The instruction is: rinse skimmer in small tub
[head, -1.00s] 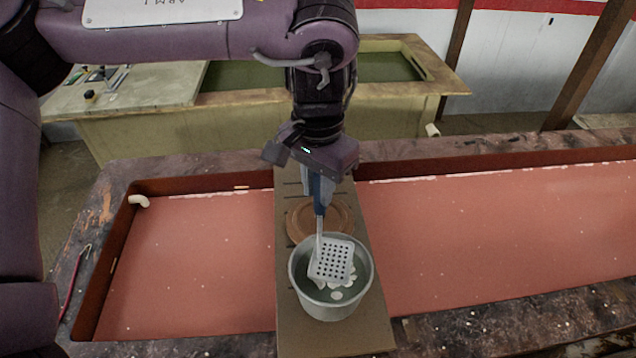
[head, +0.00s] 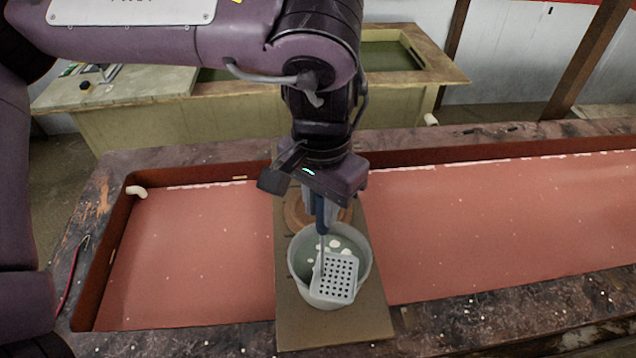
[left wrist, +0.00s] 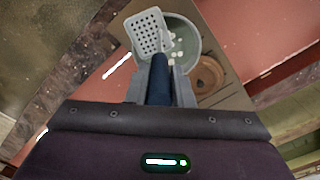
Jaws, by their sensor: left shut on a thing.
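My left gripper (head: 322,205) is shut on the dark blue handle of the skimmer, pointing down above the small tub. The skimmer (head: 337,279) has a pale perforated square head, which overlaps the near part of the tub in the head view. The small tub (head: 297,262) is a round grey-white bucket with greenish water and several white bits floating in it. In the left wrist view the skimmer head (left wrist: 149,33) overlaps one side of the tub (left wrist: 190,66). I cannot tell whether the head touches the rim. My right gripper is not in view.
The tub stands on a board (head: 364,325) laid across a long trough of red liquid (head: 200,260). A round brown lid (left wrist: 208,74) lies on the board beside the tub. A second vat (head: 180,125) stands behind.

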